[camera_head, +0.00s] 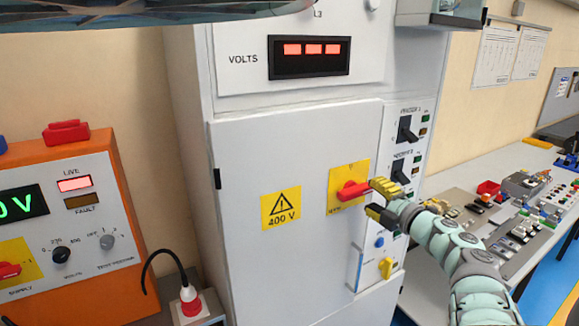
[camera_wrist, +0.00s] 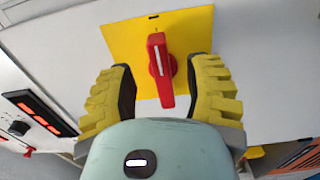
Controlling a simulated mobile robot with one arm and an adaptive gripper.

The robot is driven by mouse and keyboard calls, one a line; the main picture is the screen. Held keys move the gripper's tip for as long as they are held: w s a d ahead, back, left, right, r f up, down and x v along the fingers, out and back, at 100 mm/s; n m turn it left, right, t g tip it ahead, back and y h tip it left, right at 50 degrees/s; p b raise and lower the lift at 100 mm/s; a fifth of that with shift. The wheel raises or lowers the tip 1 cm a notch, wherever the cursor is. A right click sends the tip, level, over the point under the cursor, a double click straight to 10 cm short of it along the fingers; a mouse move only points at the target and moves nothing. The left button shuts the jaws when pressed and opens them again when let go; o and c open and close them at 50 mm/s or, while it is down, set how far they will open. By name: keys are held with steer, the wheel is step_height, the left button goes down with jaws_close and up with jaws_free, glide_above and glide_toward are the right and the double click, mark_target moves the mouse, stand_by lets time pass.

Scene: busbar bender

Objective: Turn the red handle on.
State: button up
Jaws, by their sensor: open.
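The red handle (camera_head: 352,190) sits on a yellow plate (camera_head: 344,178) on the grey cabinet door. In the head view its grip lies roughly level, pointing toward my gripper (camera_head: 377,200). The wrist view shows the red handle (camera_wrist: 160,70) ahead, between the two yellow fingers of my gripper (camera_wrist: 163,95). The fingers stand apart on either side of it, with a visible gap to each side. I cannot see contact. The lettering on the plate is too small to read fully.
A 400 V warning sign (camera_head: 281,207) is left of the handle. Black selector switches (camera_head: 406,130) and a yellow knob (camera_head: 386,267) are nearby on the cabinet. An orange test unit (camera_head: 75,215) with another red handle (camera_head: 9,270) stands at left. A cluttered bench (camera_head: 455,165) is at right.

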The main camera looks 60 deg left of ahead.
steer(key=d, duration=0.8)
steer(key=shift+s, duration=0.3)
